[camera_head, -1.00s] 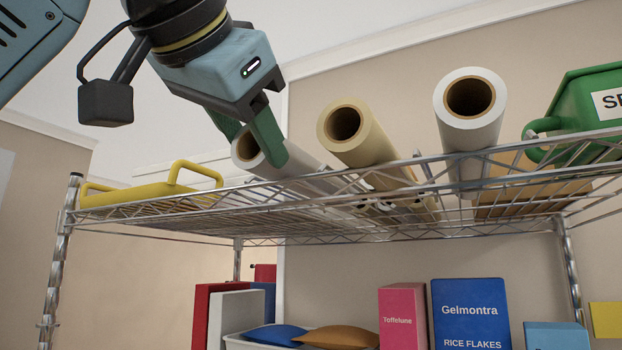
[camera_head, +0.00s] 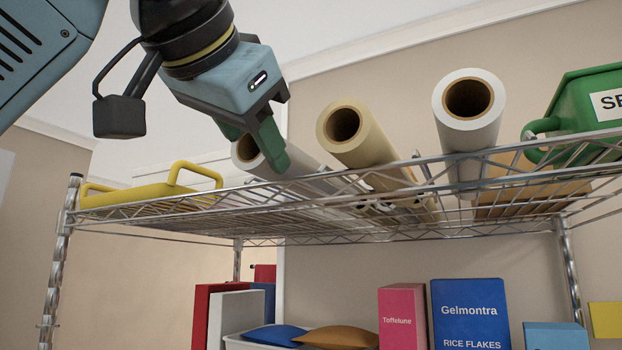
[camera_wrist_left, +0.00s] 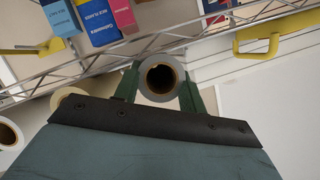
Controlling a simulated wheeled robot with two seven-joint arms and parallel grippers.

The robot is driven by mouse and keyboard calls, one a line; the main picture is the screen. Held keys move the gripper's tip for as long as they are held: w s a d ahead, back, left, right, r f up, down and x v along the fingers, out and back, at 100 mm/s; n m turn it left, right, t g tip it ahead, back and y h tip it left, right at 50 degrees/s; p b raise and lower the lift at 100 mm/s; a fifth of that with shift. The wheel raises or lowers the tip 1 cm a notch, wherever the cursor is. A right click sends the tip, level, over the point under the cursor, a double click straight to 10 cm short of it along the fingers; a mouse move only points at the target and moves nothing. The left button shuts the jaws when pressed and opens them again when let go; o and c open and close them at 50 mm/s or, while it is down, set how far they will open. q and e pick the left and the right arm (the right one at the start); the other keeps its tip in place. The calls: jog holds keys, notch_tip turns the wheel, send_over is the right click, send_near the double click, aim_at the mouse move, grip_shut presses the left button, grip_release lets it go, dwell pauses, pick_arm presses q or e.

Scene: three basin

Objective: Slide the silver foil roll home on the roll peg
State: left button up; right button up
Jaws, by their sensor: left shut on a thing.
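The silver foil roll (camera_head: 308,172) is the leftmost of the rolls on the top wire shelf, a greyish tube with its open end facing me. My left gripper (camera_head: 252,148) is shut on this near end, with one green finger on each side. In the left wrist view the roll's round end (camera_wrist_left: 160,98) sits between the two green fingers (camera_wrist_left: 158,85), its dark hollow core showing. The roll peg cannot be made out, and the far end of the roll is hidden. My right gripper is not in view.
A cream roll (camera_head: 375,150) lies close to the right, then a white roll (camera_head: 470,130) and a green bin (camera_head: 575,110). A yellow tray (camera_head: 135,195) is at the left on the wire shelf (camera_head: 250,205). Boxes such as the blue one (camera_head: 470,320) stand below.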

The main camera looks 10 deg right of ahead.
pick_arm(q)
jog(key=shift+r, duration=0.15)
jog(key=shift+r, duration=1.65)
